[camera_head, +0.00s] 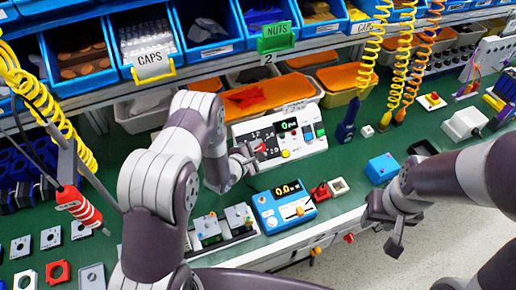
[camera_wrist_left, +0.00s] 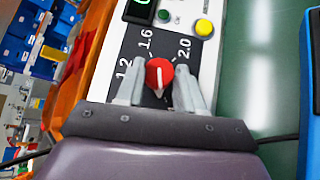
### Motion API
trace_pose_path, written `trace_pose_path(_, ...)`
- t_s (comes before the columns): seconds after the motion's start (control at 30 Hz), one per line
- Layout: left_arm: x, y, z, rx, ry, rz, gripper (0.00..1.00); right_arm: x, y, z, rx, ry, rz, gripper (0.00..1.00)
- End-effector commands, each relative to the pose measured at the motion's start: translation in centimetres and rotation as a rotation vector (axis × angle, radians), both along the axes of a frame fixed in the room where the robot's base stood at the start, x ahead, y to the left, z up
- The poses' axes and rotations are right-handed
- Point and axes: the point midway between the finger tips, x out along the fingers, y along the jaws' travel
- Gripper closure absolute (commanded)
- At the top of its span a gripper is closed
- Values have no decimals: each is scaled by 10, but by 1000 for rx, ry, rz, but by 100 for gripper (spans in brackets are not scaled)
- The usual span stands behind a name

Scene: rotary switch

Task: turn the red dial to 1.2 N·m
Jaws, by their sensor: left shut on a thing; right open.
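The red dial (camera_wrist_left: 159,73) sits on a dark scale plate on the white panel (camera_head: 285,133). It has a white pointer line running roughly up-down in the left wrist view. The printed labels 1.2, 1.6 and 2.0 surround it, with 1.2 at the left and 2.0 at the right. My left gripper (camera_wrist_left: 160,85) has one finger on each side of the dial and is shut on it. In the head view the dial (camera_head: 261,147) shows just beyond my left gripper (camera_head: 246,158). My right gripper (camera_head: 390,225) is open and empty near the bench's front edge.
The panel also carries a small green display (camera_head: 288,126) and a yellow button (camera_wrist_left: 204,27). A blue meter box (camera_head: 284,206) stands in front of it, and a smaller blue box (camera_head: 381,168) to the right. Blue bins line the shelf behind.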

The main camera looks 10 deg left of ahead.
Motion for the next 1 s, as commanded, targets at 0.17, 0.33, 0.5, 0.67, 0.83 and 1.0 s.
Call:
trace_pose_path(0.17, 1, 2, 4, 99, 64, -118, 93, 0, 0, 13, 0, 0, 0, 57)
trace_pose_path(0.33, 1, 1, 2, 106, 69, -127, 93, 0, 0, 11, 0, 0, 0, 57)
trace_pose_path(0.5, 1, 1, 2, 105, 67, -125, 52, 0, 0, 11, 0, 0, 0, 57)
trace_pose_path(0.67, 1, 1, 2, 104, 68, -125, 52, 0, 0, 11, 0, 0, 0, 57)
trace_pose_path(0.83, 2, 1, 6, 104, 66, -124, 52, 0, 0, 10, 0, 0, 0, 57)
trace_pose_path(1.0, 3, 1, 33, 104, 61, -124, 52, 0, 0, 6, 0, 0, 0, 57)
